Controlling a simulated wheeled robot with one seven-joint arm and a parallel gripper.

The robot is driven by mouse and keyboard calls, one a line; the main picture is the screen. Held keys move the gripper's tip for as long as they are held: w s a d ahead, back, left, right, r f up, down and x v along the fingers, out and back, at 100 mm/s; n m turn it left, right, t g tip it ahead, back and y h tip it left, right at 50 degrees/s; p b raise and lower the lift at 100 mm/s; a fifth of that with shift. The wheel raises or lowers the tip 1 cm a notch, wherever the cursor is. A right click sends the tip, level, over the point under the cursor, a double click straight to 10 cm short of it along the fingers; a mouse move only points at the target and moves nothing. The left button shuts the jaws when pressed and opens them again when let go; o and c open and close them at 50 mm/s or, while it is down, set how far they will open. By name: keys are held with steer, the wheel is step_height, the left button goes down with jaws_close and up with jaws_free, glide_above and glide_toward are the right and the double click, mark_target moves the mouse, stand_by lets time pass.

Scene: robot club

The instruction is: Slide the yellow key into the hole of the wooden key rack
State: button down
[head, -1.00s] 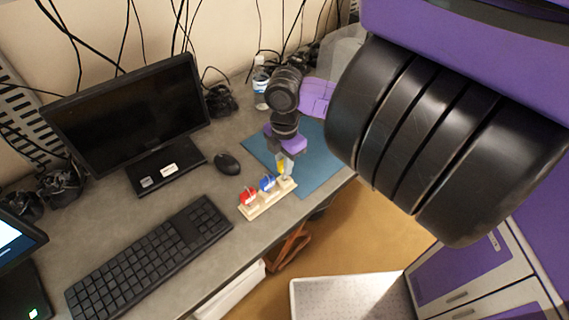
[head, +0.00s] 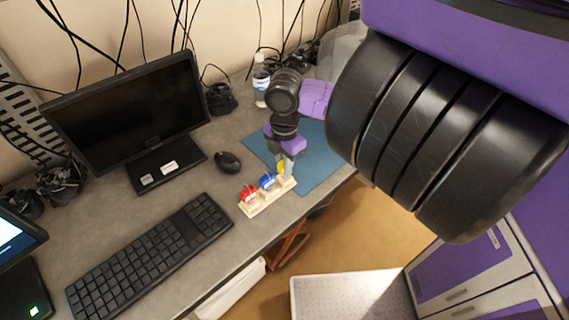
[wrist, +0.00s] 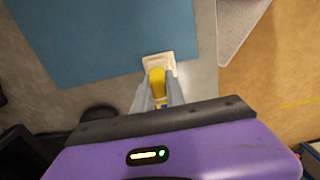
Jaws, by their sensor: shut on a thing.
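The wooden key rack (head: 262,203) lies on the grey desk near its front edge. A red key (head: 249,193) and a blue key (head: 267,181) stand in its left and middle places. My gripper (head: 285,168) is over the right end of the rack, shut on the yellow key (head: 280,167). In the wrist view the yellow key (wrist: 157,82) is between my fingers (wrist: 158,92), with the pale end of the rack (wrist: 159,63) just past it. The key's lower end and the hole are hidden, so I cannot tell whether the key is in the hole.
A blue mat (head: 318,165) lies behind and right of the rack. A black keyboard (head: 150,258), mouse (head: 227,162) and monitor (head: 130,112) are to the left. A water bottle (head: 261,84) stands at the back. The desk's front edge is close to the rack.

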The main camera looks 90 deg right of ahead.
steer(key=shift+f, duration=0.45)
stand_by(0.3)
steer(key=c, duration=1.3)
jaws_free()
steer(key=o, duration=0.4)
steer(key=shift+r, duration=3.55)
